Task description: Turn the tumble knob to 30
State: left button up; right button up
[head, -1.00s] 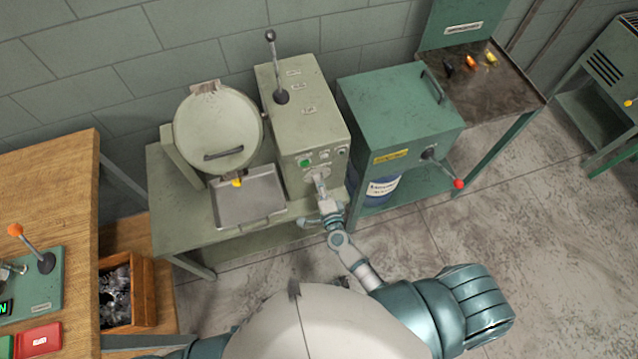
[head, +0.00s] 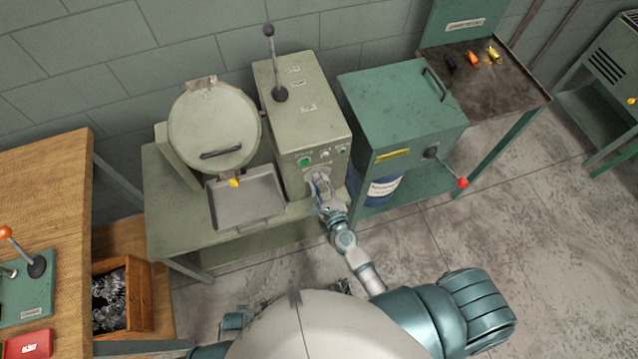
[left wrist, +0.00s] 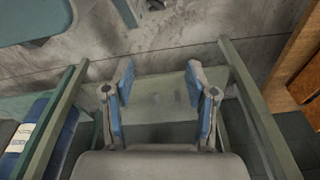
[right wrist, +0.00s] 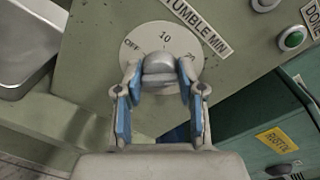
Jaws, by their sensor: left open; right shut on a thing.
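The tumble knob (right wrist: 160,70) is a grey knob on a pale round dial (right wrist: 150,45) marked OFF, 10 and 20, under a TUMBLE MIN label (right wrist: 196,25). Any 30 mark is not visible. My right gripper (right wrist: 158,82) is shut on the knob, one blue-padded finger on each side. In the head view my right gripper (head: 322,190) is at the front of the grey-green control box (head: 306,125), hiding the knob. My left gripper (left wrist: 158,78) is open and empty in the left wrist view. It cannot be made out clearly in the head view.
A round tumbler drum (head: 212,128) and a metal tray (head: 246,197) stand left of the box. A green cabinet (head: 400,110) with a red-tipped lever (head: 462,183) stands close on its right. A wooden table (head: 45,200) is at left. Open floor lies at right.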

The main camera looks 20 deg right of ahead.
jog(key=m, duration=0.2)
jog(key=m+b, duration=0.1)
jog(key=m, duration=0.1)
jog(key=m+b, duration=0.1)
jog(key=m, duration=0.1)
jog(key=shift+d+f, duration=0.2)
jog(key=shift+f, duration=0.2)
pick_arm(q)
jog(key=w+r+b, duration=0.1)
jog(key=w+r, duration=0.2)
jog(key=r, duration=0.6)
jog(key=shift+d+r+b, duration=0.15)
jog(key=shift+b, duration=0.15)
pick_arm(e)
jog(key=shift+s+f+m+y, duration=0.15)
jog(key=shift+m+y, duration=0.15)
jog(key=shift+m, duration=1.8)
pick_arm(q)
jog(key=shift+w+r, duration=0.1)
pick_arm(e)
jog(key=o, duration=1.1)
pick_arm(q)
jog(key=shift+d, duration=0.1)
pick_arm(e)
jog(key=shift+t, duration=0.3)
jog(key=shift+r, duration=0.2)
jog(key=s, duration=0.7)
jog(key=shift+d+f, duration=0.1)
jog(key=shift+d, duration=0.2)
